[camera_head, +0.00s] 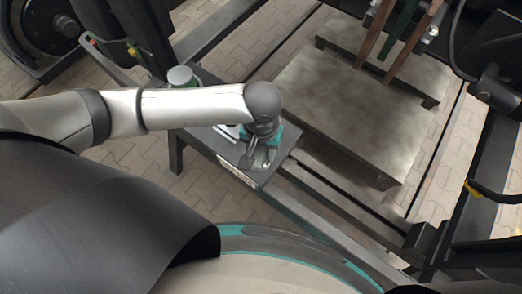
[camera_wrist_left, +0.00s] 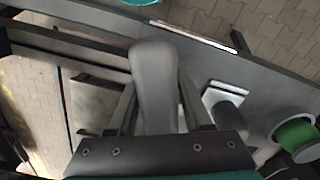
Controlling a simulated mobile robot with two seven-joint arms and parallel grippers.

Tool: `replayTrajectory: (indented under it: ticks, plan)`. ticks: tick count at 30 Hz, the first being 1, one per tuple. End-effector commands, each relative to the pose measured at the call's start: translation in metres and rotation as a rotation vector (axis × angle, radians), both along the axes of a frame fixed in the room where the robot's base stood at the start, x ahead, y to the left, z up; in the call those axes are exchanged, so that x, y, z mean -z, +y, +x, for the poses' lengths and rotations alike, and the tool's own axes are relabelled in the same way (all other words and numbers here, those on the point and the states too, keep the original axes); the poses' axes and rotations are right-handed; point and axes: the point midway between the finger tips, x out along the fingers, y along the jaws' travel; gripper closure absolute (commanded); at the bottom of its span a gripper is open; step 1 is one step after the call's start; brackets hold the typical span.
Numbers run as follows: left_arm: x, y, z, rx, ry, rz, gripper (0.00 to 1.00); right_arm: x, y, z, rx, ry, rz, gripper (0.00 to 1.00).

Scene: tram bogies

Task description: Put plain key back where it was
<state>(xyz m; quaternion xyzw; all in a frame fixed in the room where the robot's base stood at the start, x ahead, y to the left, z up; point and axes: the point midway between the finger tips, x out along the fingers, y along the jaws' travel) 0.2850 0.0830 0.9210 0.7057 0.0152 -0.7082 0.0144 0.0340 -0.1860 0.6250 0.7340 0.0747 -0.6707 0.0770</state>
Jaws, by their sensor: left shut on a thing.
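My left arm reaches in from the left in the head view, and its gripper (camera_head: 262,152) points down over the end of a narrow dark bench (camera_head: 205,142). In the left wrist view the gripper (camera_wrist_left: 158,92) is shut on a smooth grey rounded piece (camera_wrist_left: 155,75), which appears to be the plain key. The piece sticks out past the fingers, over or close to the bench top. I cannot tell whether it touches the bench. The wrist and gripper hide most of it in the head view. My right gripper is not in view.
In the left wrist view a pale square plate (camera_wrist_left: 222,98) with a dark cylinder and a green-and-white round container (camera_wrist_left: 295,133) stand close to the gripper's right. A low grey platform (camera_head: 345,105) lies beyond the bench. Dark frame beams surround the area.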

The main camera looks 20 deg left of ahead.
Motion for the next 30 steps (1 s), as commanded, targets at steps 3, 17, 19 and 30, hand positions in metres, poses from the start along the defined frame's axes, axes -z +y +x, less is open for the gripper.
replayTrajectory:
  ticks: [3, 17, 19, 30]
  plan:
    - [-0.001, -0.001, 0.001, 0.001, -0.002, -0.002, 1.00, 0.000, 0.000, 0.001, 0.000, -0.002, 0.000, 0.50]
    - [0.002, 0.000, 0.000, 0.001, -0.001, -0.001, 0.23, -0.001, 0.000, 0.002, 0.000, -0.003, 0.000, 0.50]
    - [0.002, 0.000, 0.000, 0.001, -0.001, -0.001, 0.20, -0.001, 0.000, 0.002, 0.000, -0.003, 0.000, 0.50]
    - [-0.013, 0.000, 0.001, 0.001, -0.002, -0.002, 0.20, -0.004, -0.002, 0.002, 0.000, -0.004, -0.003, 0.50]
